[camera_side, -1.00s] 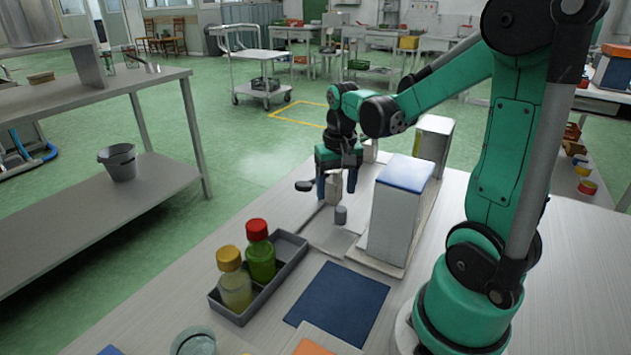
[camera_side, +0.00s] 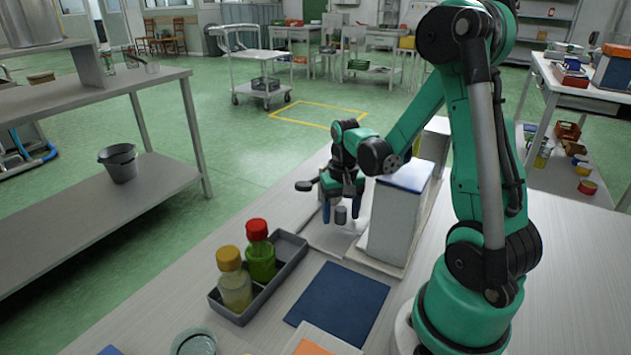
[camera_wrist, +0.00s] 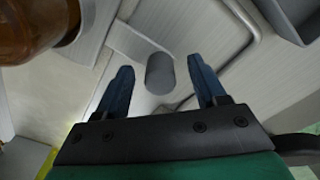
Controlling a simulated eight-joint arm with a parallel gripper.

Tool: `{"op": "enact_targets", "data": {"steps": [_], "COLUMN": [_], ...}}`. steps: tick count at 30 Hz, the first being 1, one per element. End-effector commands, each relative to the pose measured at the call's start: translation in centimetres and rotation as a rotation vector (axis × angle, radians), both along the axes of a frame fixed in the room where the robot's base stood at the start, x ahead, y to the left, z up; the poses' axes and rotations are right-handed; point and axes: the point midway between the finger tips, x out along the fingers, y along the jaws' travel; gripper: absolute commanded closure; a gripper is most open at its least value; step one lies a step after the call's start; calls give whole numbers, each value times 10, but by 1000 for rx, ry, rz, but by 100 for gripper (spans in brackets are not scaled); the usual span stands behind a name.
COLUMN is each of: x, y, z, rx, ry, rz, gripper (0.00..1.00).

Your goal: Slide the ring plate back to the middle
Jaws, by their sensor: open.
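A short grey cylinder (camera_side: 341,215) stands upright over a pale flat plate (camera_side: 325,243) beside a white box with a blue top (camera_side: 398,215). I cannot make out a ring on this plate, so I cannot be sure it is the ring plate. My gripper (camera_side: 341,214) is open, with its blue fingers on either side of the cylinder. In the wrist view the grey cylinder (camera_wrist: 160,73) is between and just beyond the open fingertips of my gripper (camera_wrist: 160,72), with gaps on both sides. The fingers do not grip it.
A grey tray (camera_side: 290,250) holds a red-capped green bottle (camera_side: 260,255) and a yellow-capped bottle (camera_side: 234,283). A dark blue mat (camera_side: 340,303) lies in front of the box. An orange-brown rounded thing (camera_wrist: 35,25) fills the wrist view's upper left corner.

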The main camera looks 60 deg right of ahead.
Motion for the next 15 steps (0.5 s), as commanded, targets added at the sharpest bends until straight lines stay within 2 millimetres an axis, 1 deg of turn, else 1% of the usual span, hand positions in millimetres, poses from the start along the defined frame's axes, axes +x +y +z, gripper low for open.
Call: {"op": "enact_targets", "data": {"steps": [1,2,3,5,6,8,15], "x": [0,0,0,0,0,0,0], "y": [0,0,0,0,0,0,0], "z": [0,0,0,0,0,0,0], "rx": [0,0,0,0,0,0,0], "ry": [0,0,0,0,0,0,0], "rz": [0,0,0,0,0,0,0], "gripper": [36,45,56,73,84,100,100]}}
